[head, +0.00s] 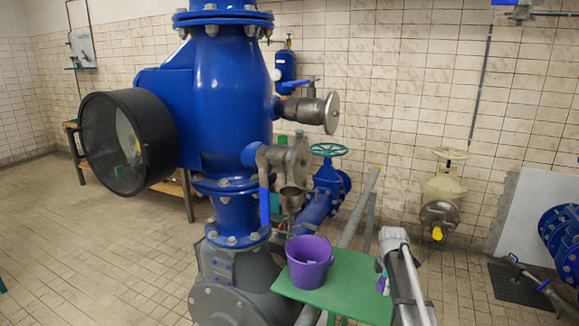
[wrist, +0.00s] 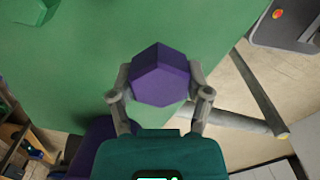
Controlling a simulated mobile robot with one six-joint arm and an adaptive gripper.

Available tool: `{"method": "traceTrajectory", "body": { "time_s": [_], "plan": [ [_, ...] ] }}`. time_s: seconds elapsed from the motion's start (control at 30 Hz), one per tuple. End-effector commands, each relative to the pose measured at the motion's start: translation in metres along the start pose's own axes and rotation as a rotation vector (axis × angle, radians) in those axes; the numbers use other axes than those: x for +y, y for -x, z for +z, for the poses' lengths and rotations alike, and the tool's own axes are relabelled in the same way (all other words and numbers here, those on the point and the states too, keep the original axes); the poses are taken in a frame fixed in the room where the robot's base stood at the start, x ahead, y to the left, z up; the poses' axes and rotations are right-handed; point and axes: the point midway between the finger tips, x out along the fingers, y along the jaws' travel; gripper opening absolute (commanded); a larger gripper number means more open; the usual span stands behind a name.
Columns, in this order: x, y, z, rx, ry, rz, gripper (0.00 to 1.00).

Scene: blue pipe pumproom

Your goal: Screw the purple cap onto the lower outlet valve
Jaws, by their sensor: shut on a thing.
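In the wrist view a faceted purple cap (wrist: 160,75) sits between the two fingertips of my gripper (wrist: 160,84), which is shut on it from both sides. In the head view the cap shows as a small purple patch (head: 381,284) beside my gripper (head: 384,274), over the right part of the green table. The lower outlet valve (head: 286,160) is grey metal on the blue pump body, with a blue lever and an opening facing down. It stands up and to the left of my gripper, well apart from it. The wrist view does not show the valve.
A purple bucket (head: 309,262) stands on the green table (head: 345,290), left of my gripper and below the valve. An upper valve (head: 310,108) with a round metal disc juts out above. A blue pipe with a green handwheel (head: 328,150) is behind.

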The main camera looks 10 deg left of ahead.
Motion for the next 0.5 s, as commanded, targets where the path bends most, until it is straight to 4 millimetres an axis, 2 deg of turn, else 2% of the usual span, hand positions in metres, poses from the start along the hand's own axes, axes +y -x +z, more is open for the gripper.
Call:
{"method": "traceTrajectory", "body": {
  "time_s": [0.27,0.5],
  "plan": [
    [0.001,0.001,-0.001,0.004,0.002,0.002,0.16],
    [0.007,0.015,-0.018,0.053,0.022,0.030,0.16]
  ]
}}
